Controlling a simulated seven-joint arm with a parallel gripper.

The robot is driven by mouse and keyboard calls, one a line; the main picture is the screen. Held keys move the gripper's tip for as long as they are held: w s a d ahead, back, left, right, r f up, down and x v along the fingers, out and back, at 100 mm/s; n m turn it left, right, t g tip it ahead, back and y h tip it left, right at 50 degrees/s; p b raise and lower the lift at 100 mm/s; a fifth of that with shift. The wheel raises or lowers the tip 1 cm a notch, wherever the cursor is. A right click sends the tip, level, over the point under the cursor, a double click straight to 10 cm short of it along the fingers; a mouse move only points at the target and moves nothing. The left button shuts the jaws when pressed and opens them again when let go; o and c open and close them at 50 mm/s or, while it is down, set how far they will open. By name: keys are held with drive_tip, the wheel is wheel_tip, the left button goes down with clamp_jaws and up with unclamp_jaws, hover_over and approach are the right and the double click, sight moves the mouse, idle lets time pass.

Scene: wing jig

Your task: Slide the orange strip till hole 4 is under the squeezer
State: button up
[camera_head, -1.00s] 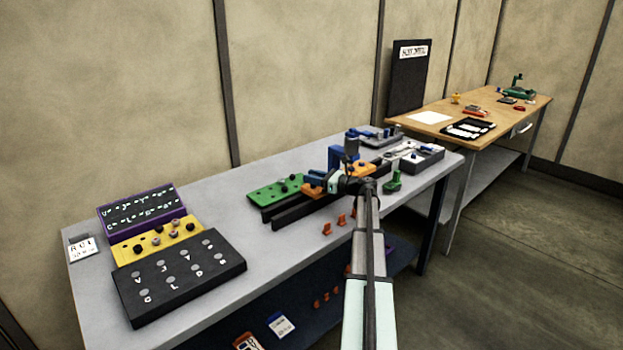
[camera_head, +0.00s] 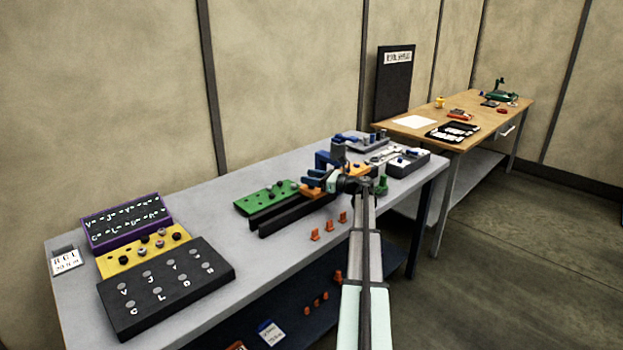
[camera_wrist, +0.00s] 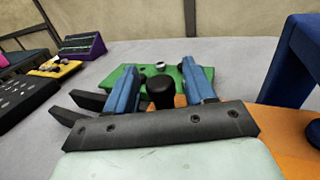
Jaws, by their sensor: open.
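The orange strip (camera_head: 355,169) lies along the dark rails (camera_head: 285,217) and passes by the blue-framed squeezer (camera_head: 322,159). In the wrist view, part of the strip (camera_wrist: 288,148) shows at the lower right, and the squeezer's blue frame (camera_wrist: 292,62) stands at right. My gripper (camera_head: 318,184) is at the strip's left part. Its two blue fingers (camera_wrist: 161,84) are open, with a black knob (camera_wrist: 160,94) between them. Gaps show beside the knob. My gripper's dark crosspiece hides much of the strip. I cannot make out the hole numbers or which hole is under the squeezer.
A green plate (camera_head: 268,197) with pegs lies behind the rails. Several small orange pieces (camera_head: 329,226) stand at the table's front edge. A grey tray (camera_head: 408,163) and a green item (camera_head: 381,186) are right of my gripper.

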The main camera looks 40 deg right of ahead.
drive_tip(key=shift+s, duration=0.1)
drive_tip(key=v, duration=1.3)
drive_tip(key=shift+s+d, duration=0.2)
drive_tip(key=shift+s, duration=0.1)
